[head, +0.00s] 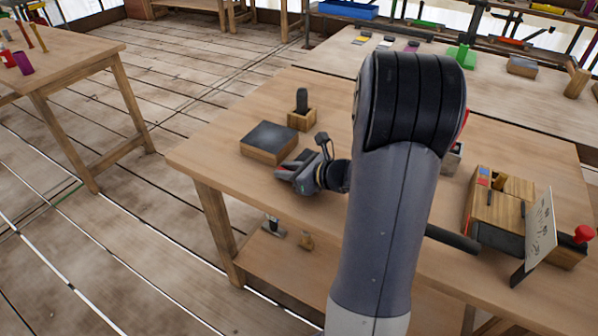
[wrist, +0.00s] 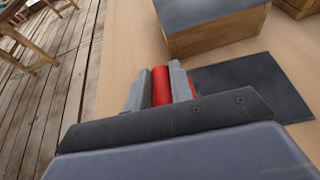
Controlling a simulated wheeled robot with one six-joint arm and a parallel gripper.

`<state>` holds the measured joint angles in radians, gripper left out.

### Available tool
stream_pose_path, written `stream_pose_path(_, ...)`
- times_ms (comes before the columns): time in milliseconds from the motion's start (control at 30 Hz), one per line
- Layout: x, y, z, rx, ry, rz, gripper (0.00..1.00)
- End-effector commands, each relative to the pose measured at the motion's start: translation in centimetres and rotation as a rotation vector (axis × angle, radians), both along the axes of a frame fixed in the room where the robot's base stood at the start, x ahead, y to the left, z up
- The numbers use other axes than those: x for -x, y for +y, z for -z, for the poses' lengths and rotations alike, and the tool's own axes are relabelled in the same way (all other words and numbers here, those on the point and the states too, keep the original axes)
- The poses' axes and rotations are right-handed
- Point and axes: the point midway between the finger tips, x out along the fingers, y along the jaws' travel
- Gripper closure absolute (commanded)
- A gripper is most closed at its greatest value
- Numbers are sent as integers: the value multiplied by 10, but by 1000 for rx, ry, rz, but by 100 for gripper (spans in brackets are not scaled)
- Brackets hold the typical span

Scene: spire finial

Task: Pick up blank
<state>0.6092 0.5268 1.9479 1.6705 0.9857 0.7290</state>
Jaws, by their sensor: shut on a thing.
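My gripper (head: 286,172) is low over the left part of the workbench, in front of a dark-topped wooden block. In the wrist view its two grey fingers (wrist: 160,84) are shut on a red cylinder (wrist: 161,88), which I take to be the blank. The red cylinder stands between the fingers, and its lower part is hidden by the gripper body. I cannot tell whether it touches the bench. A dark flat pad (wrist: 255,82) lies on the bench to the right of the fingers.
The dark-topped wooden block (head: 268,142) sits just beyond my gripper. A small wooden holder (head: 301,119) with a dark upright piece stands behind it. A wooden box (head: 495,215) and a white board (head: 541,235) stand at the right. The bench's left edge is close.

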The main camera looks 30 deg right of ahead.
Motion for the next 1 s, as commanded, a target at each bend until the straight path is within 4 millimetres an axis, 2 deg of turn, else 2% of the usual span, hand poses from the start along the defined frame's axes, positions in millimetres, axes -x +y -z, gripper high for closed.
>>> stream_pose_path(233,0,0,-1,0,-1,0,100)
stream_pose_path(333,0,0,-8,3,-4,-1,100)
stream_pose_path(700,0,0,-78,4,-7,-1,100)
stream_pose_path(833,0,0,-94,2,-5,0,100)
stream_pose_path(1000,-1,1,-102,1,-2,-1,100)
